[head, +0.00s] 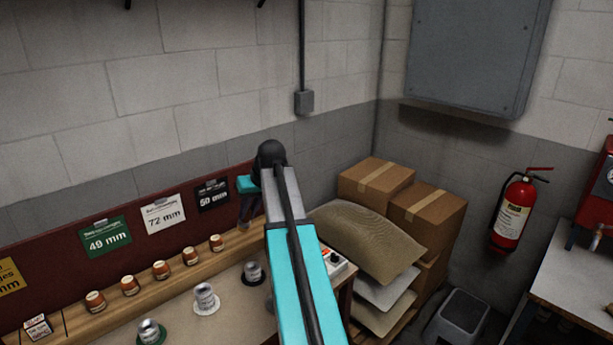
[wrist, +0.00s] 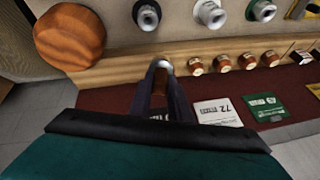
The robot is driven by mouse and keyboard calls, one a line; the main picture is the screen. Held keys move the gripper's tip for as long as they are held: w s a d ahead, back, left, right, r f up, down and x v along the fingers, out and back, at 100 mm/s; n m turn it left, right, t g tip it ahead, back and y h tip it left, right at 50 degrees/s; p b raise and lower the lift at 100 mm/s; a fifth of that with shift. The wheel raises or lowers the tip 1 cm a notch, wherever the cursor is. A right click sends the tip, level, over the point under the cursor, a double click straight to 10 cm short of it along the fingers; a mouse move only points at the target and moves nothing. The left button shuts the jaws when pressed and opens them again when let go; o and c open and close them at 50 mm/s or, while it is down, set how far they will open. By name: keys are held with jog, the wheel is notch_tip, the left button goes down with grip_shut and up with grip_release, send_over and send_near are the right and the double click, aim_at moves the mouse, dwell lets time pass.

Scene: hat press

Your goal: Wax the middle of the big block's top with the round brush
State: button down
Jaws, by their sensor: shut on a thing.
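A large round orange-brown wooden piece (wrist: 68,37), likely the big block, shows at the upper left of the wrist view. My arm hides that spot in the head view. My gripper (wrist: 163,84) points down at the far end of the wooden ledge and is shut on a small piece with a pale round end (wrist: 163,65) and a brown part between the fingers. I cannot tell for sure that it is the round brush. In the head view my gripper (head: 246,213) is beside the back board, with its fingertips partly hidden.
Several small brown jars (head: 161,270) stand along the ledge. Metal pieces on discs (head: 206,298) stand on the bench. Signs (head: 164,214) lean on the dark red back board. Boxes (head: 427,214) and sacks (head: 371,240) are stacked to the right.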

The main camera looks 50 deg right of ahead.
jog(key=s+d+r+m+h+p, duration=0.1)
jog(key=s+d+r, duration=0.2)
jog(key=d, duration=0.7)
jog(key=s+d+r+m+h+p, duration=0.1)
jog(key=s+d+r, duration=0.1)
jog(key=d, duration=0.8)
jog(key=shift+s+r, duration=0.4)
jog(key=shift+s, duration=0.25)
jog(key=shift+f+b, duration=1.05)
jog(key=shift+f, duration=1.45)
jog(key=shift+a, duration=0.1)
jog(key=w+a+f+n+y+b, duration=0.1)
jog(key=w+a, duration=0.4)
jog(key=a, duration=0.8)
jog(key=w+a+f+n+b, duration=0.15)
jog(key=w+a, duration=0.25)
jog(key=a, duration=0.9)
jog(key=s+a+f+n+y+b, duration=0.1)
jog(key=a+n+b, duration=0.2)
jog(key=a, duration=2.5)
jog(key=shift+s+a+f+y, duration=0.15)
jog(key=shift+a+f+y, duration=0.15)
jog(key=shift+a, duration=0.1)
